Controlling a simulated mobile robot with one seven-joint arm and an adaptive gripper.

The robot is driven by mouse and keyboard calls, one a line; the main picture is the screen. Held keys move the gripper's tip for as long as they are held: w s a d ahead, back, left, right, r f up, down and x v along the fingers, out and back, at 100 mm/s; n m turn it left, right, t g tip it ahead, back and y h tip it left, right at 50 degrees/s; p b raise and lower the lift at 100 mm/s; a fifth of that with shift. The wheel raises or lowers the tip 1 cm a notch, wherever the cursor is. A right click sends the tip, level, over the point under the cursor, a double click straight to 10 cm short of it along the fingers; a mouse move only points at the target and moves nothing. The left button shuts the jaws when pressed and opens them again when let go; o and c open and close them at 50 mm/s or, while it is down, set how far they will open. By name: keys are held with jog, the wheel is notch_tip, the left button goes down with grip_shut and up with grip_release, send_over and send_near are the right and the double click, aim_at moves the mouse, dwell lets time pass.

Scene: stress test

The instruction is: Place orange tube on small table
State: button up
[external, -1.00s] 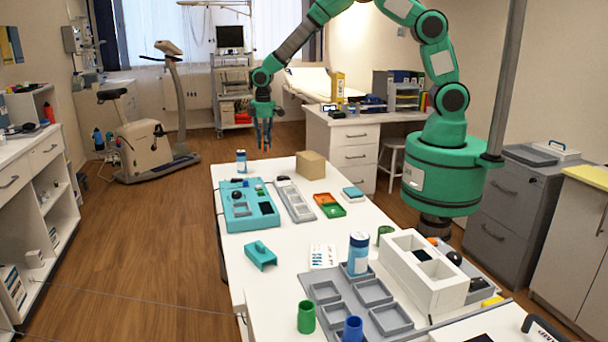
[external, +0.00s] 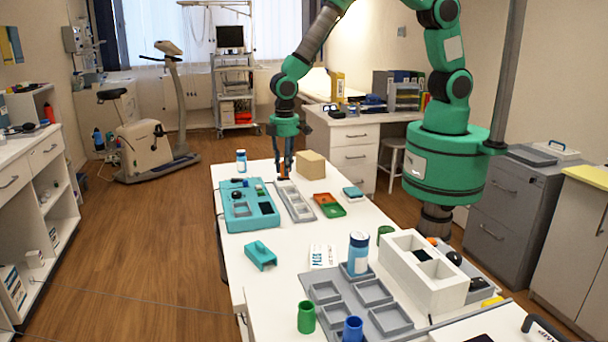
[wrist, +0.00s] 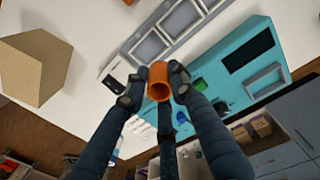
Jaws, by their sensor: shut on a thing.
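My gripper (external: 284,174) points down over the far end of the long white table (external: 290,258). Its fingers are shut on the orange tube (wrist: 159,80), whose open end shows between the fingertips in the wrist view. In the external view only a small orange piece of the tube (external: 283,179) shows, close to the grey compartment tray (external: 305,212). I cannot tell whether the tube touches the tray or table. No separate small table can be made out for certain.
A teal box (external: 236,212) lies left of the grey tray, and a brown block (external: 311,164) stands to the right of my gripper. Bare white tabletop lies around the teal holder (external: 260,255).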

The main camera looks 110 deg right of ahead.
jog(key=a, duration=0.1)
jog(key=s+a, duration=0.1)
jog(key=a, duration=0.2)
jog(key=shift+s, duration=0.25)
jog(key=shift+s, duration=0.1)
jog(key=s+d+f+b, duration=0.1)
jog(key=s+d, duration=0.1)
jog(key=s, duration=0.6)
jog(key=s+d+f+m+b, duration=0.1)
jog(key=s+d+b, duration=0.1)
jog(key=s, duration=0.7)
jog(key=s+d+f+m+b, duration=0.1)
jog(key=s+d+f+b, duration=0.1)
jog(key=s, duration=0.6)
jog(key=shift+s+f, duration=0.1)
jog(key=shift+s, duration=0.15)
jog(key=w, duration=0.5)
jog(key=w+d+f+b, duration=0.1)
jog(key=w, duration=0.4)
jog(key=w+d+b, duration=0.1)
jog(key=w, duration=0.5)
jog(key=shift+d+f, duration=0.25)
jog(key=shift+s, duration=0.1)
